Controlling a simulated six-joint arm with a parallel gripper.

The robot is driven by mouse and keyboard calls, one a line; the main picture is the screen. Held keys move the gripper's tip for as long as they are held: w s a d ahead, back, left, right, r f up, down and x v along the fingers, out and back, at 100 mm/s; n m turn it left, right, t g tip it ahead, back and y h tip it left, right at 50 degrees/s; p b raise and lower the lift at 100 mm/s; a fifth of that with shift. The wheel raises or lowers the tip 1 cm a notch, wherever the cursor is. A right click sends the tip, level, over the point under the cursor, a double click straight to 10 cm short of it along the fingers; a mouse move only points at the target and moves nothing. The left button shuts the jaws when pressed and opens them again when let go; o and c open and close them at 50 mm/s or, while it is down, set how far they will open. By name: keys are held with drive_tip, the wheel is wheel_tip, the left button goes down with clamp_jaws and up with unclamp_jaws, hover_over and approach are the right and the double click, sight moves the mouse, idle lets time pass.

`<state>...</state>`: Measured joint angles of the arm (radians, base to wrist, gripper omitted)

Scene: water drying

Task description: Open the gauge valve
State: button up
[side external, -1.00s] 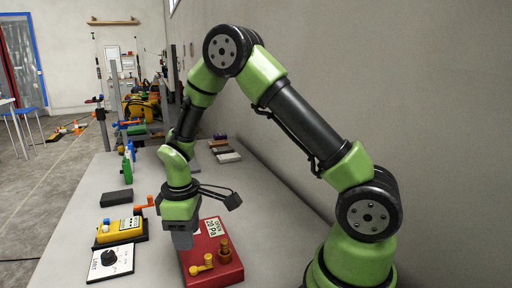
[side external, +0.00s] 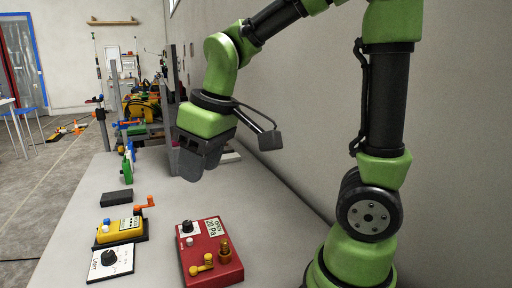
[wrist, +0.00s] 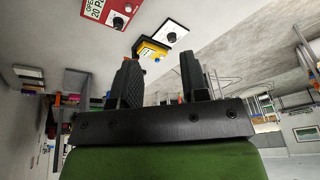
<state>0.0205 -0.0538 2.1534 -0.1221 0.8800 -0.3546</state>
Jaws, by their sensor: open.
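A red box (side external: 212,258) lies on the grey bench. It has a label reading "OPEN 20 Pa", a black and white knob (side external: 187,227), a yellow lever (side external: 202,265) and a brass fitting (side external: 225,250). I cannot tell for sure which of these is the gauge valve. In the wrist view, part of the red box (wrist: 108,11) with its label and black knob (wrist: 118,22) shows upside down at the top edge. My gripper (side external: 196,166) is raised above the bench, behind and apart from the box. Its two fingers (wrist: 160,75) stand apart with nothing between them.
Left of the red box are a yellow device (side external: 121,229) with an orange crank, a white panel with a black dial (side external: 109,259), and a black block (side external: 116,198). A wall (side external: 310,120) runs along the right. Bench between the box and my gripper is clear.

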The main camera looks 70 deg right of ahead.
drive_tip(key=s+a+r+m+t+y, duration=0.1)
drive_tip(key=s+r+m+t, duration=0.3)
drive_tip(key=s, duration=0.6)
drive_tip(key=shift+a, duration=0.5)
drive_tip(key=shift+s+r, duration=0.1)
